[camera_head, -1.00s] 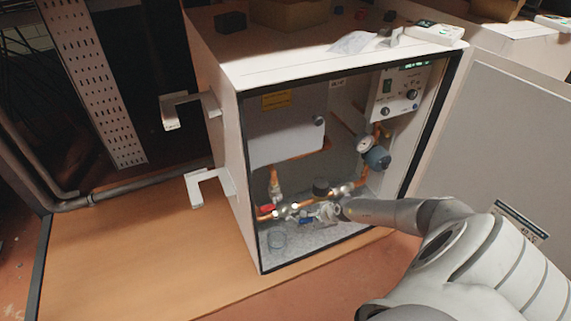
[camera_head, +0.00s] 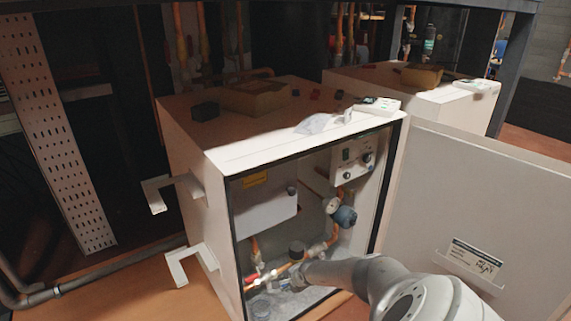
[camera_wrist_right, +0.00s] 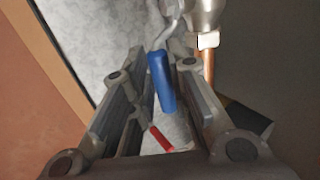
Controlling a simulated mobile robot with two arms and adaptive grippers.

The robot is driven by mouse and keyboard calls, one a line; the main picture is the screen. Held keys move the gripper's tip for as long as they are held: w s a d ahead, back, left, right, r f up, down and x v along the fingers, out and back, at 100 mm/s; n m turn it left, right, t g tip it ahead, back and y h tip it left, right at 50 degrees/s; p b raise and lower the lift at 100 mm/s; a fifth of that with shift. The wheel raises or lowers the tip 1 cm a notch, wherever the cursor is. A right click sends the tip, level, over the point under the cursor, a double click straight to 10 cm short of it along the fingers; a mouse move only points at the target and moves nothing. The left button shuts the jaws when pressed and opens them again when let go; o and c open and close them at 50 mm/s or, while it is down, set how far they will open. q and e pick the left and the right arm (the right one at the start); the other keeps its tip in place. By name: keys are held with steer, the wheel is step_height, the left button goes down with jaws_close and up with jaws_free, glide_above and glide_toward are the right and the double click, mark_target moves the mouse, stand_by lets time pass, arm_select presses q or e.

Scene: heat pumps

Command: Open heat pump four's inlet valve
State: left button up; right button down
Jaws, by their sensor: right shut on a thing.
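The heat pump (camera_head: 195,235) is a white cabinet with its front open. Inside, copper pipes (camera_head: 318,251) run along the bottom, with a red-handled valve (camera_head: 251,282) at the lower left. My right gripper (camera_head: 296,274) reaches into the cabinet's lower part, and its fingertips are hard to make out there. In the right wrist view, my right gripper (camera_wrist_right: 160,62) has its fingers on either side of a blue valve handle (camera_wrist_right: 162,84) and is shut on it. The red handle (camera_wrist_right: 161,138) shows lower between the fingers. My left gripper is out of view.
The open door (camera_head: 480,190) stands to the right of the cabinet, close to my right arm. A gauge (camera_head: 331,205) and a blue round part (camera_head: 345,217) sit above the pipes. Two white brackets (camera_head: 190,262) stick out on the left side.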

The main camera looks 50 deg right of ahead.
stand_by(0.3)
steer(key=c, duration=1.4)
jaws_free()
steer(key=shift+r, duration=0.2)
steer(key=shift+s+a+r, duration=0.1)
steer(key=shift+s+a, duration=0.55)
steer(key=shift+s, duration=1.35)
steer(key=shift+s+a+r, duration=0.1)
steer(key=shift+s+a, duration=0.5)
steer(key=shift+s, duration=1.4)
steer(key=shift+s+a+r, duration=0.1)
steer(key=shift+s+a, duration=0.55)
steer(key=shift+s, duration=1.35)
